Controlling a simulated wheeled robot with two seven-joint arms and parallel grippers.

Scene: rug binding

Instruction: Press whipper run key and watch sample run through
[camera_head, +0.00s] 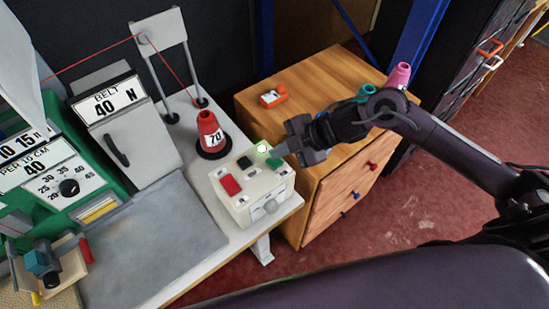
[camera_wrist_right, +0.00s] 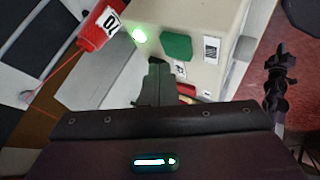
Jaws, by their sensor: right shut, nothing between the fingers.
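A cream control box (camera_head: 257,204) stands at the table's right end. Its top has a red key (camera_head: 230,184), a black key (camera_head: 244,162), a green key (camera_head: 275,163) and a glowing green lamp (camera_head: 262,147). In the right wrist view the lamp (camera_wrist_right: 139,35) and green key (camera_wrist_right: 176,46) lie just beyond my fingertips. My right gripper (camera_head: 281,150) is shut and empty, beside the lamp and close to the green key; I cannot tell whether it touches the box. A grey flat piece (camera_head: 170,240) lies before the green machine (camera_head: 95,165). My left gripper is not in view.
A red cone (camera_head: 209,132) marked 70 stands behind the box, its red thread running up over a grey stand (camera_head: 162,45) and left. A wooden cabinet (camera_head: 325,95) stands right of the table, below my right arm, with an orange item (camera_head: 273,97) on top.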

